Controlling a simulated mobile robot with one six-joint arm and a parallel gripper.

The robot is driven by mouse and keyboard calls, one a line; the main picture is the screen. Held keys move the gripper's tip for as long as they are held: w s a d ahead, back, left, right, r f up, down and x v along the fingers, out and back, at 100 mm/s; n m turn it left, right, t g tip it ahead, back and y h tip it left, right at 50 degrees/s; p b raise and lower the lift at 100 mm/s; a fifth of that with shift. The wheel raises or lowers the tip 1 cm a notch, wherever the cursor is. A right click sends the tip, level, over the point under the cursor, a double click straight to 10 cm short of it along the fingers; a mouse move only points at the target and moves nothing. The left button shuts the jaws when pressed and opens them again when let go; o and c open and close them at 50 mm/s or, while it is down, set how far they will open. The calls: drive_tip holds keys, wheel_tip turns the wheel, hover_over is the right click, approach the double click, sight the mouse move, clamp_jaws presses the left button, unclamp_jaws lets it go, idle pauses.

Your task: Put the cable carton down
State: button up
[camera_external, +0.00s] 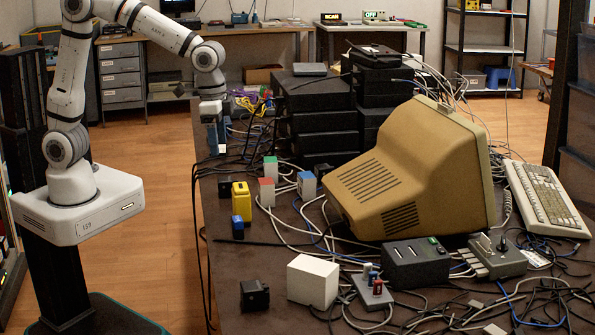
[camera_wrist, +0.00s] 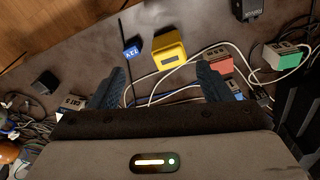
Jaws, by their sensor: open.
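The only plain carton-like box I see is a white box (camera_external: 313,281), which I take for the cable carton. It stands upright on the dark table near the front, clear of my gripper. In the wrist view a pale box marked CAT (camera_wrist: 75,101) shows beside the left finger, partly hidden; it is probably the same box. My gripper (camera_wrist: 160,88) is open, with its two dark fingers spread and nothing held between them. In the external view my gripper (camera_external: 215,146) is over the table's left edge, farther back than the box.
A yellow box (camera_external: 241,202), a small blue block (camera_external: 238,228), a red-topped box (camera_external: 266,192) and a black block (camera_external: 254,295) stand along the left side. A beige monitor (camera_external: 410,170) fills the middle. Loose cables cover much of the table; bare patches show at left front.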

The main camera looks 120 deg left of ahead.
drive_tip(key=s+d+m+t, duration=0.1)
drive_tip(key=s+d+m, duration=0.4)
drive_tip(key=s+d, duration=1.1)
drive_tip(key=d+r, duration=0.1)
drive_tip(key=d, duration=0.2)
drive_tip(key=shift+s+m+t, duration=0.3)
drive_tip(key=shift+s+m, duration=0.1)
drive_tip(key=p+v, duration=0.2)
drive_tip(key=shift+w+r, duration=0.15)
drive_tip(key=shift+r, duration=0.2)
drive_tip(key=shift+o, duration=0.3)
